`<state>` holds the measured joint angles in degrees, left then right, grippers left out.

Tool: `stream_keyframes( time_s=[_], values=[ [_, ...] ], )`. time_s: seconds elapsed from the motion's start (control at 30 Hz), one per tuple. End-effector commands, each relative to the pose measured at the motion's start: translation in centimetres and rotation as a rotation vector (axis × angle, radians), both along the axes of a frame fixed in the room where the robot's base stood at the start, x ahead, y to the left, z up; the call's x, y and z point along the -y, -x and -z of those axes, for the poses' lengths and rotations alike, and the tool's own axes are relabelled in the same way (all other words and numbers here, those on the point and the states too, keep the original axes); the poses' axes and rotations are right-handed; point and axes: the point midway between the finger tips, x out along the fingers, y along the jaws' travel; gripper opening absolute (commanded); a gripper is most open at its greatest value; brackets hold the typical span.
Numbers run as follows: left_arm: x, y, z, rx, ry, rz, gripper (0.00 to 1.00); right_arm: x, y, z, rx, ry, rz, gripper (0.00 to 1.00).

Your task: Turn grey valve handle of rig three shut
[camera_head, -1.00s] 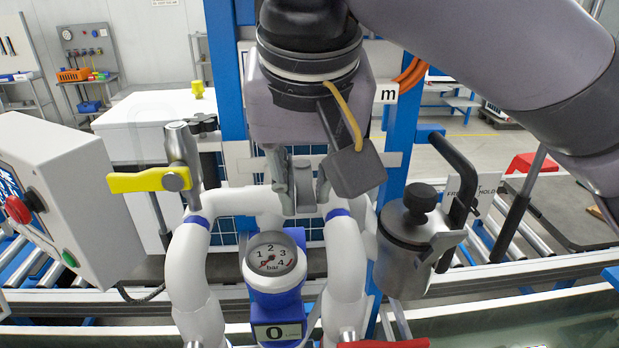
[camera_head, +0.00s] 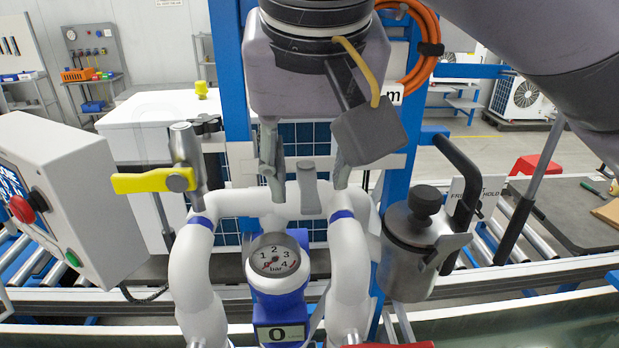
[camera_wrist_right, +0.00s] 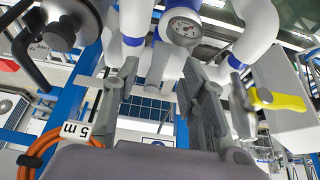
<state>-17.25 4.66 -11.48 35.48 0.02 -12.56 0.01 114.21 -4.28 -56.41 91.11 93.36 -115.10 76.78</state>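A grey valve handle (camera_head: 310,190) sits at the white cross pipe (camera_head: 255,203), behind and above a round pressure gauge (camera_head: 275,260). It also shows in the right wrist view (camera_wrist_right: 158,64). My right gripper (camera_head: 306,182) reaches down from above. Its fingers are spread, one on each side of the handle, with a visible gap on both sides. The wrist view shows the same spread fingers (camera_wrist_right: 160,72). A valve with a yellow handle (camera_head: 150,182) stands to the left. No rig number is legible. My left gripper is not in view.
A grey control box (camera_head: 75,185) with a red button stands at the left. A metal canister (camera_head: 408,250) with a black knob is close on the right. A blue post (camera_head: 395,190) and an orange hose (camera_head: 420,75) are behind.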

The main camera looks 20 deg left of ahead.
Motion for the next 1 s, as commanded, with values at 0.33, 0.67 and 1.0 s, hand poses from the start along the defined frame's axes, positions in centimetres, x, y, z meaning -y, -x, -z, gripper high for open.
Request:
stream_keyframes(
  time_s=[0.33, 0.67, 1.0],
  values=[
    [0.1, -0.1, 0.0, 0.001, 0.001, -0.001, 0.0, 1.0, 2.5, -6.7, 0.005, -0.001, 0.004, 0.39],
    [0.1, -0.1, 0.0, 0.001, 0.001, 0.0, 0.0, 1.3, 3.3, -8.5, 0.001, 0.0, 0.0, 0.39],
    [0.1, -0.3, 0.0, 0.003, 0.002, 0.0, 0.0, 1.3, 3.3, -8.5, 0.001, 0.0, 0.0, 0.39]
  ],
)
